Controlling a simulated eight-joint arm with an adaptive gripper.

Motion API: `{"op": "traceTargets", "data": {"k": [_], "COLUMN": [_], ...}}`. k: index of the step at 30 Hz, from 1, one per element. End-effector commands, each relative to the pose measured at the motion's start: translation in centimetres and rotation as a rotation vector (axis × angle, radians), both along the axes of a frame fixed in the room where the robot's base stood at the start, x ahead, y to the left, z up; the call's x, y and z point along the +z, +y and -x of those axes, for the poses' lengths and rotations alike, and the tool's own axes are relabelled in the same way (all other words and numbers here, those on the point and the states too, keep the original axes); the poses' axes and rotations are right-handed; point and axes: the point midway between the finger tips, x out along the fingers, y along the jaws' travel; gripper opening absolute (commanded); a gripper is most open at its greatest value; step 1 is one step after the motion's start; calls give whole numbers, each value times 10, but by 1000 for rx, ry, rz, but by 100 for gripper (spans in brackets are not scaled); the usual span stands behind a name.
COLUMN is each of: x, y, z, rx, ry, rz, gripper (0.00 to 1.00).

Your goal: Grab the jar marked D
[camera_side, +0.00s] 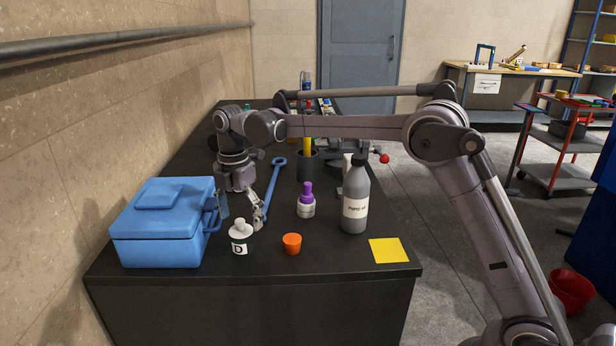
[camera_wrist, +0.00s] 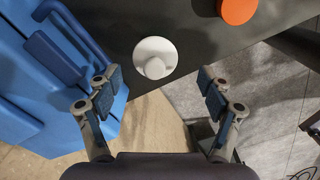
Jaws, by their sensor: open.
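The jar marked D (camera_side: 240,246) stands upright near the front edge of the black bench. It is small, with a white top and a black letter D on its label. In the wrist view the jar (camera_wrist: 155,57) shows from above as a white disc with a round knob. My gripper (camera_side: 240,211) is open, just behind and above the jar in the side view. In the wrist view my gripper (camera_wrist: 161,88) has its two fingers spread wide. The jar lies ahead of them, roughly centred on the gap. Nothing is between the fingers.
A blue box (camera_side: 165,225) stands close left of the jar. An orange cup (camera_side: 292,244) is to its right. A purple-capped bottle (camera_side: 306,203), a grey bottle (camera_side: 355,200) and a blue wrench (camera_side: 275,181) are farther back. A yellow note (camera_side: 388,250) lies front right.

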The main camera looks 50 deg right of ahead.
Motion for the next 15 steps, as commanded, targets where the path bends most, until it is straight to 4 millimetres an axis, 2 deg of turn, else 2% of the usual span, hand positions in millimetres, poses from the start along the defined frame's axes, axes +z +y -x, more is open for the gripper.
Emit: {"op": "traceTargets", "data": {"k": [7, 15], "x": [-17, -52], "y": [-2, -4], "z": [-2, -8], "rx": [-2, -2], "ry": [0, -1], "rz": [0, 0], "gripper": [80, 80]}}
